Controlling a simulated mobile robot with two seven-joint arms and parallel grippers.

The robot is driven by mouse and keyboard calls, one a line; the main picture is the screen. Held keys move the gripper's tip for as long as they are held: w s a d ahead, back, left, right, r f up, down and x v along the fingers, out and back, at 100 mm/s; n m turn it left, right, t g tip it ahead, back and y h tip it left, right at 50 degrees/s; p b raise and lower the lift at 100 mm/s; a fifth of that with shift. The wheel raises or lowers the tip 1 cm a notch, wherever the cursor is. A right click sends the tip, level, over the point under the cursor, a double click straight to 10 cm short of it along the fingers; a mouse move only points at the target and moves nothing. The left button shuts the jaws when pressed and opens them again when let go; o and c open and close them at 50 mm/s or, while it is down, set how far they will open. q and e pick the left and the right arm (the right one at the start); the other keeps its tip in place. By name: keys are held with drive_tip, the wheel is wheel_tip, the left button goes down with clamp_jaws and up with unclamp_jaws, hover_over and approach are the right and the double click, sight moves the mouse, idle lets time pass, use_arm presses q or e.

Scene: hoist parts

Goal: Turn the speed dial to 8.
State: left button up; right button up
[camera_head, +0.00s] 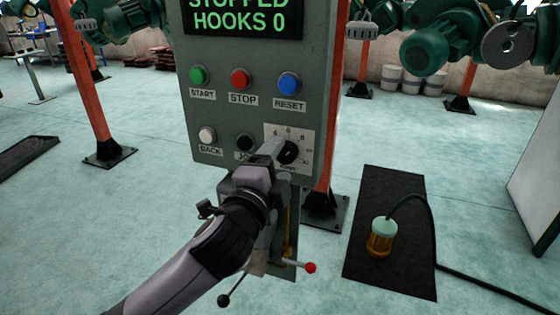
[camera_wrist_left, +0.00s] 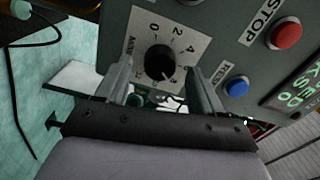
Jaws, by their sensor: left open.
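The speed dial (camera_head: 289,151) is a black round knob on a white scale plate at the lower right of the grey control panel. In the left wrist view the dial (camera_wrist_left: 159,62) shows with 0, 2 and 4 readable around it; a small pale mark is at its lower edge, and I cannot tell which number it points to. My left gripper (camera_head: 272,150) is at the dial in the head view, hiding the plate's left part. In the wrist view the left gripper (camera_wrist_left: 161,75) is open, its fingers on either side of the dial. Contact cannot be told.
The panel (camera_head: 230,110) carries green START (camera_head: 198,76), red STOP (camera_head: 240,79) and blue RESET (camera_head: 288,84) buttons, with white BACK (camera_head: 207,134) and black (camera_head: 244,142) buttons below. Its display (camera_head: 240,14) reads STOPPED, HOOKS 0. A red-knobbed lever (camera_head: 309,267) is below. A black mat (camera_head: 390,190) lies right.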

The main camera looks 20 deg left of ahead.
use_arm(q)
drive_tip(key=s, duration=0.5)
drive_tip(key=shift+s+a+b, duration=0.1)
drive_tip(key=shift+s+b, duration=0.15)
drive_tip(key=shift+b, duration=0.1)
